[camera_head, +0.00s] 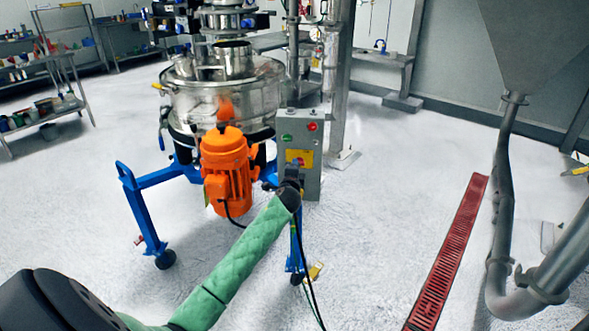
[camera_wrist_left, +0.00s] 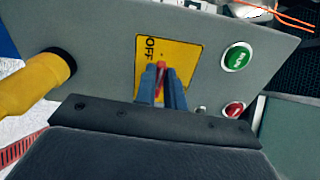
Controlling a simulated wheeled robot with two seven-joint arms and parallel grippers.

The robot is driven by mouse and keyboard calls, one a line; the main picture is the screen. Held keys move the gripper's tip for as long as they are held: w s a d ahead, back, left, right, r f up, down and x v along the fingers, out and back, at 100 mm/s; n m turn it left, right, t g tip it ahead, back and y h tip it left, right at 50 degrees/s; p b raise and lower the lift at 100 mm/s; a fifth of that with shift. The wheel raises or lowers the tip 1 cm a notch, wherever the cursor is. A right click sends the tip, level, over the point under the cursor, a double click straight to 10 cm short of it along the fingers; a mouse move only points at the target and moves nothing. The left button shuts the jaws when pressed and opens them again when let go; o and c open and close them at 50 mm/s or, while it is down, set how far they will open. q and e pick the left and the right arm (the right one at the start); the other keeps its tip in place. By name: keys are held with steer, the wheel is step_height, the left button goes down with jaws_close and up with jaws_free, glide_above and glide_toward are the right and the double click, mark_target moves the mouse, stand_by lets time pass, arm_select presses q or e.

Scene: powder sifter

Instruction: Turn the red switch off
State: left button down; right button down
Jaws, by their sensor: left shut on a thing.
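The red switch (camera_wrist_left: 161,76) sits on a yellow plate (camera_wrist_left: 181,58) marked OFF on a grey control box. In the left wrist view my left gripper (camera_wrist_left: 161,84) has its two blue-grey fingers closed around the switch handle. In the head view the grey control box (camera_head: 313,180) stands beside the orange motor, and the yellow plate (camera_head: 304,157) shows on its front. My left arm, in a green sleeve, reaches up to the box, and its wrist hides the lower left part of it. My right gripper is not in view.
A green button (camera_wrist_left: 237,57) and a red button (camera_wrist_left: 234,110) are beside the plate. The orange motor (camera_head: 228,165) and blue sifter frame (camera_head: 143,208) stand left of the box. A red floor grate (camera_head: 450,250) and grey pipes lie right.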

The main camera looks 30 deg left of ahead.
arm_select(q)
steer(key=shift+f+n, duration=0.15)
steer(key=shift+n, duration=0.25)
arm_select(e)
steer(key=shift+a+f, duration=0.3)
arm_select(q)
steer(key=c, duration=1.5)
jaws_free()
